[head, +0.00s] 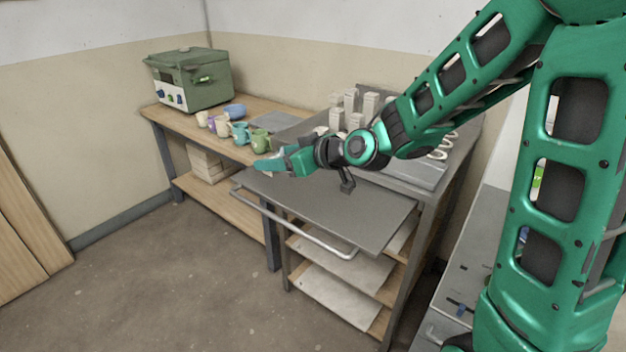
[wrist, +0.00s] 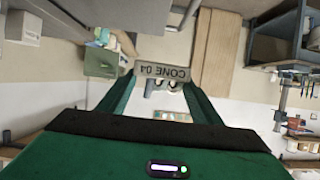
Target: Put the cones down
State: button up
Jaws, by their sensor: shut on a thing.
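My gripper (head: 275,164) is at the end of the green arm, above the left part of a grey metal shelf (head: 350,215) with a front rail. In the wrist view my gripper (wrist: 160,84) is shut on a pale block or box (wrist: 163,71) marked "CONE 04", the lettering upside down in that view. It is held up between the fingertips, with the room beyond it. In the head view the held thing is hard to make out at the fingertips. Its underside is hidden.
Several pale posts (head: 351,101) stand at the back right. The grey shelf's front is clear.

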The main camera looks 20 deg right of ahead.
send_over(310, 185)
notch_tip(310, 185, down, 7)
jog(key=shift+w+a+r, duration=0.1)
jog(key=shift+f, duration=2.05)
jog(key=o, duration=1.1)
jog(key=shift+f, duration=0.1)
jog(key=v, duration=0.7)
jog(key=shift+s, duration=0.25)
